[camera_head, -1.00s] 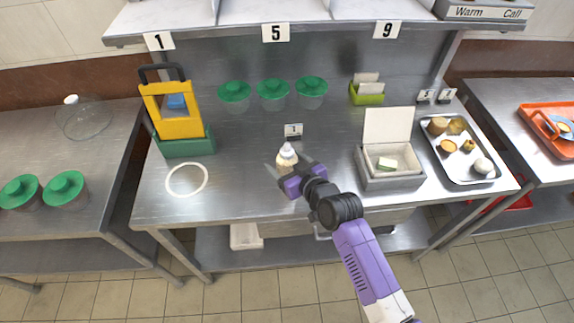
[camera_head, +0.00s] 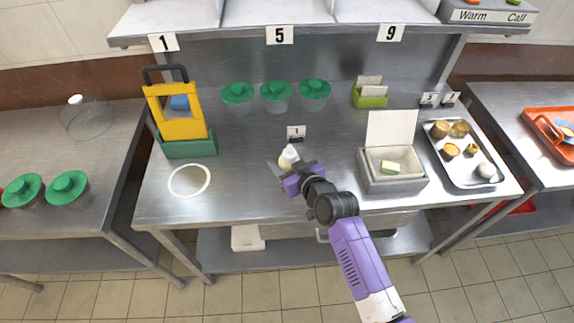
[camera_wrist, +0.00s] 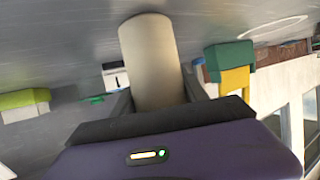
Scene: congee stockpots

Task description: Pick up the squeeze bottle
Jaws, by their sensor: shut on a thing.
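The squeeze bottle (camera_head: 288,154) is small and cream-coloured with a pale pointed top, and stands near the middle of the steel table in the head view. My gripper (camera_head: 290,168) is at the bottle from the front right, and hides its lower part there. In the wrist view the bottle (camera_wrist: 152,62) shows as a pale cylinder between the two fingers. My gripper (camera_wrist: 155,98) is shut on it. Whether the bottle's base touches the table cannot be told.
A number card (camera_head: 296,133) stands just behind the bottle. Green-lidded tubs (camera_head: 276,92) line the back. An open box (camera_head: 392,170) and a tray of food (camera_head: 467,176) are right. A yellow and green stand (camera_head: 184,130) and a white ring (camera_head: 189,181) are left.

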